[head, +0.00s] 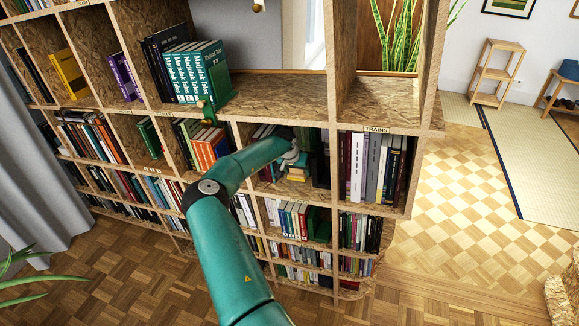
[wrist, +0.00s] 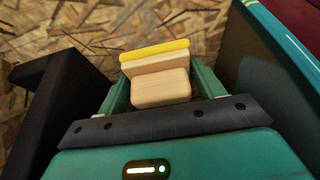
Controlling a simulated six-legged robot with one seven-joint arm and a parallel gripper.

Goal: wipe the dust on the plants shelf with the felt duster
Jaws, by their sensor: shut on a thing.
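My gripper (head: 296,162) reaches into a compartment of the OSB bookwall, just left of the one labelled TRAINS. In the wrist view my gripper (wrist: 160,92) is shut on the felt duster, its green fingers on either side of the pale wooden block (wrist: 160,90). The duster's yellow felt strip (wrist: 155,50) faces away from me, over or against the OSB surface (wrist: 120,20); I cannot tell whether it touches. No label reading plants is legible, and I cannot make out any dust.
In the wrist view a black upright thing (wrist: 45,95) stands close on the left and a teal-edged book (wrist: 280,60) close on the right. The TRAINS compartment holds upright books (head: 370,168). Above are teal books (head: 195,75) and a bare shelf top (head: 285,95).

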